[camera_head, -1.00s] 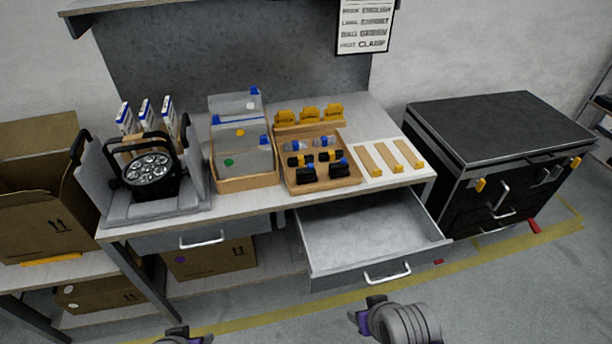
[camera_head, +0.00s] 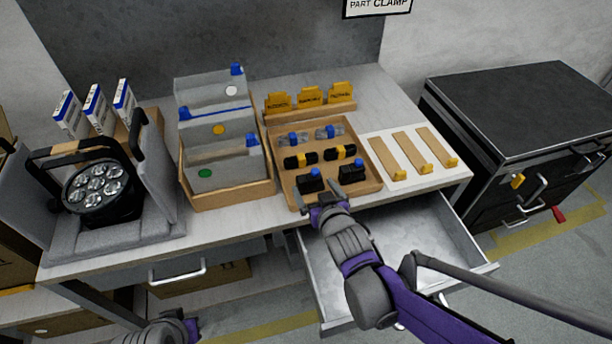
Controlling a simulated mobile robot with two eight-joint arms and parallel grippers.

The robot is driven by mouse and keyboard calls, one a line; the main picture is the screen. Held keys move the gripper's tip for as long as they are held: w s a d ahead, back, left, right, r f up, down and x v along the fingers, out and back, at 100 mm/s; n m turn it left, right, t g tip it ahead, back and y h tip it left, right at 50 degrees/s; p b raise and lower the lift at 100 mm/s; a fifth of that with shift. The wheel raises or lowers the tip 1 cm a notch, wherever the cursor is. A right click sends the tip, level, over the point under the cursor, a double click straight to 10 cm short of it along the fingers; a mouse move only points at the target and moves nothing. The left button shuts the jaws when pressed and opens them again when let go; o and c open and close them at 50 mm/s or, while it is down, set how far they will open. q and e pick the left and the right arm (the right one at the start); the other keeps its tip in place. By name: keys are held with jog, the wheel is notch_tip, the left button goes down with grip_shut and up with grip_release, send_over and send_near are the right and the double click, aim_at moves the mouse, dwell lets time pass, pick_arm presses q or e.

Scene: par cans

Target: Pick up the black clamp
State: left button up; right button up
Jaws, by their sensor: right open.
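A shallow wooden tray (camera_head: 290,190) on the bench holds small parts in rows. Two black pieces with blue knobs, which look like clamps, sit in its front row: a left one (camera_head: 311,182) and a right one (camera_head: 351,173). Black pieces with yellow bands (camera_head: 300,160) lie behind them, and clear pieces with blue parts (camera_head: 330,132) at the back. My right gripper (camera_head: 322,193) is open and empty at the tray's front edge, close to the left black clamp. My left gripper (camera_head: 188,326) is low at the bottom edge; its jaws are not clear.
A box of clear bags (camera_head: 228,192) stands left of the tray, and a stage light (camera_head: 98,190) in a grey foam cradle further left. A white board with wooden strips (camera_head: 410,152) lies right. An open drawer (camera_head: 420,235) juts out below. A black case (camera_head: 520,110) stands at right.

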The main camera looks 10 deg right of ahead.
aim_at(308, 174)
jog(key=x, duration=0.3)
jog(key=shift+w+f+b, duration=0.1)
jog(key=shift+f+b, duration=0.05)
jog(key=shift+b, duration=0.15)
jog(key=x, duration=0.6)
jog(key=shift+d+b, duration=0.15)
jog(key=shift+b, duration=0.2)
jog(key=c, duration=1.3)
